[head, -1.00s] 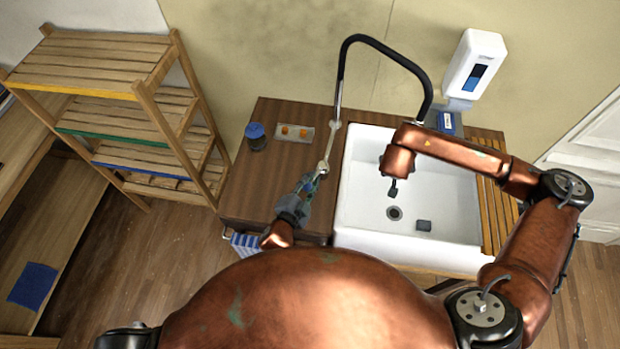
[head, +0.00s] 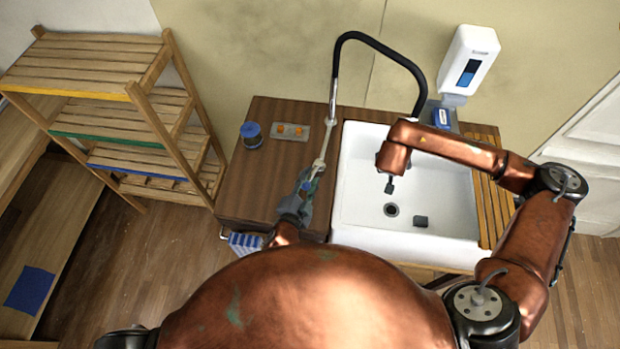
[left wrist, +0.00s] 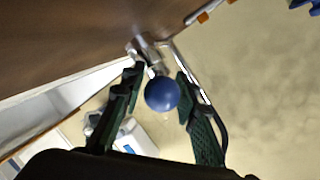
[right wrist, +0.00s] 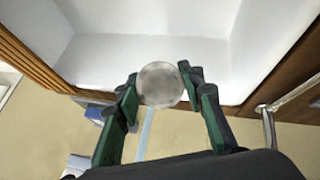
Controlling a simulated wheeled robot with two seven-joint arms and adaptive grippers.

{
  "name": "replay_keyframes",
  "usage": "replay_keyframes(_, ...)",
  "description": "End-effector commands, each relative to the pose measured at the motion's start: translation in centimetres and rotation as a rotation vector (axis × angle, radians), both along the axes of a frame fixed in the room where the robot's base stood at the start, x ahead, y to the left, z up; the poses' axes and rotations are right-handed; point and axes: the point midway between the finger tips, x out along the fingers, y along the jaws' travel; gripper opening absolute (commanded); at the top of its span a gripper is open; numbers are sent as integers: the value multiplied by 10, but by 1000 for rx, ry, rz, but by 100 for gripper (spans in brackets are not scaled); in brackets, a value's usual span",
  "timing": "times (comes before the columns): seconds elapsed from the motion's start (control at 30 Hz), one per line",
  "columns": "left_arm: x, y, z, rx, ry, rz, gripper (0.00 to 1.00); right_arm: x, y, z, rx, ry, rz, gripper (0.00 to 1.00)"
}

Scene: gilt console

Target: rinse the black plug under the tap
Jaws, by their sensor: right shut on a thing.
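The tap has a tall black arched spout (head: 385,52) over the white sink (head: 352,215). Its metal lever (head: 319,166) ends in a blue ball knob (left wrist: 162,94). My left gripper (head: 306,190) is at the knob; in the left wrist view its fingers are apart on either side of the ball. My right gripper (head: 390,186) hangs over the sink near the drain (head: 391,210). In the right wrist view it is shut on a round, greyish thing (right wrist: 160,85); I cannot tell if this is the black plug. A small dark block (head: 421,221) lies on the sink floor.
A white dispenser (head: 468,62) hangs on the wall. A wooden shelf (head: 95,75) stands at left.

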Motion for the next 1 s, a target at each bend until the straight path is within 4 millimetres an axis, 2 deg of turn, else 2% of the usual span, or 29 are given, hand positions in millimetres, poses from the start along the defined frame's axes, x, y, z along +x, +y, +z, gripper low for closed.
replay_keyframes(0.17, -13, 6, 2, 1, 1, 0, 28, 0, 0, 0, 0, -1, 0, 10)
replay_keyframes(0.5, -74, 32, 20, 1, 2, 0, 28, 0, 0, 0, 0, -1, 0, 10)
replay_keyframes(0.63, -92, 39, 25, 0, 2, 0, 28, 0, 0, 0, 0, -1, 0, 10)
replay_keyframes(0.8, -104, 44, 30, 1, 0, -1, 28, 0, 0, 0, 0, -1, 0, 10)
replay_keyframes(1.0, -107, 45, 31, 1, 0, -1, 28, 0, 0, 0, 0, 0, 0, 10)
